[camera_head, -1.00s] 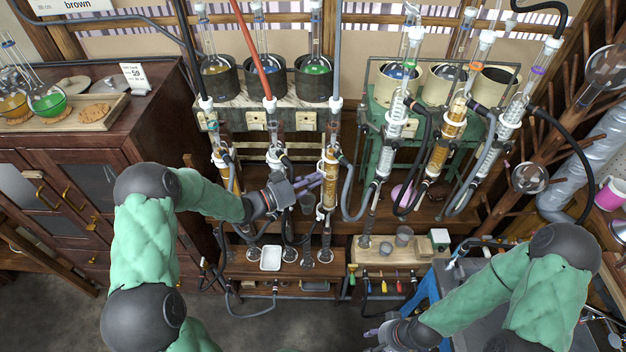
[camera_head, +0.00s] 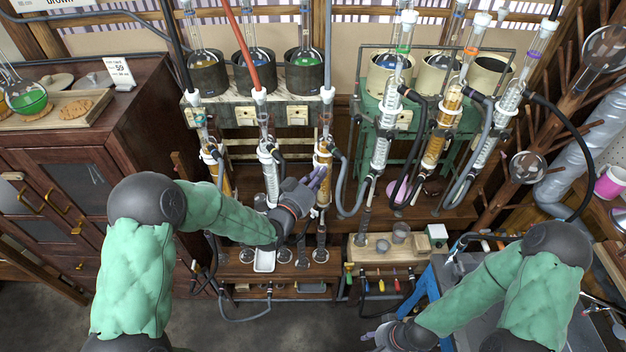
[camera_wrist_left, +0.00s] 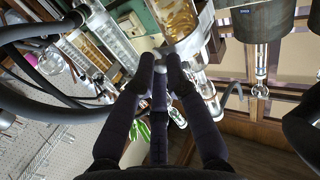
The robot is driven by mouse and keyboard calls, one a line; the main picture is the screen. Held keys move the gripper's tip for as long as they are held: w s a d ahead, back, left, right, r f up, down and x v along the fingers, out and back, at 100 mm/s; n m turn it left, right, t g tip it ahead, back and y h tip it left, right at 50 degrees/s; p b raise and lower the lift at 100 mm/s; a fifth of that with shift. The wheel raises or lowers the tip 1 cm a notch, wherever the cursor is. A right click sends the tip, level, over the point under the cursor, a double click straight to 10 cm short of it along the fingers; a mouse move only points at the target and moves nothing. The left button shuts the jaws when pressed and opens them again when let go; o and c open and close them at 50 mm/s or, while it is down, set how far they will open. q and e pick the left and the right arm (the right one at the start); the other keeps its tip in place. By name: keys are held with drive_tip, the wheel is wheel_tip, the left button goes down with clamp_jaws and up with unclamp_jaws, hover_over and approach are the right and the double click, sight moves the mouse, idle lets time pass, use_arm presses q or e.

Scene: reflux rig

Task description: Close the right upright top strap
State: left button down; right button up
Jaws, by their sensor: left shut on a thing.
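The right upright is the amber glass condenser (camera_head: 323,160) at the right of the left-hand rig, standing vertical. My left gripper (camera_head: 318,178) reaches it from the lower left, with its purple fingers beside the glass. In the left wrist view the dark fingers (camera_wrist_left: 162,72) come together on a small pale piece right by the amber glass (camera_wrist_left: 178,18). This piece seems to be the strap, but the fingers hide most of it, and I cannot tell if it is closed. My right gripper (camera_head: 383,336) is low at the bottom of the head view, far from the rig.
Two more condensers (camera_head: 268,165) stand left of it, close to my left forearm. Black hoses hang between the uprights. The green rig (camera_head: 375,110) with its own condensers stands to the right. A white tray (camera_head: 264,261) lies on the low shelf.

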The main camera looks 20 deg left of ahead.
use_arm(q)
drive_tip(key=shift+w+d+f+n+g+y+b, duration=0.15)
drive_tip(key=shift+w+d+n+y+b, duration=0.5)
drive_tip(key=shift+n+y, duration=1.05)
drive_tip(key=shift+w+d+f+n+g+y+b, duration=0.1)
drive_tip(key=shift+w+d+n+y+b, duration=0.6)
drive_tip(key=shift+y, duration=1.65)
drive_tip(key=shift+w+d+f+n+g+y+b, duration=0.15)
drive_tip(key=shift+w+d+n+y+b, duration=0.4)
drive_tip(key=shift+n+y, duration=1.3)
drive_tip(key=shift+s+d+r+y, duration=0.1)
drive_tip(key=shift+s+d+y, duration=0.05)
drive_tip(key=shift+d+y, duration=0.15)
drive_tip(key=c, duration=1.4)
unclamp_jaws()
drive_tip(key=shift+o, duration=0.6)
drive_tip(key=shift+r, duration=0.1)
drive_tip(key=shift+r, duration=0.1)
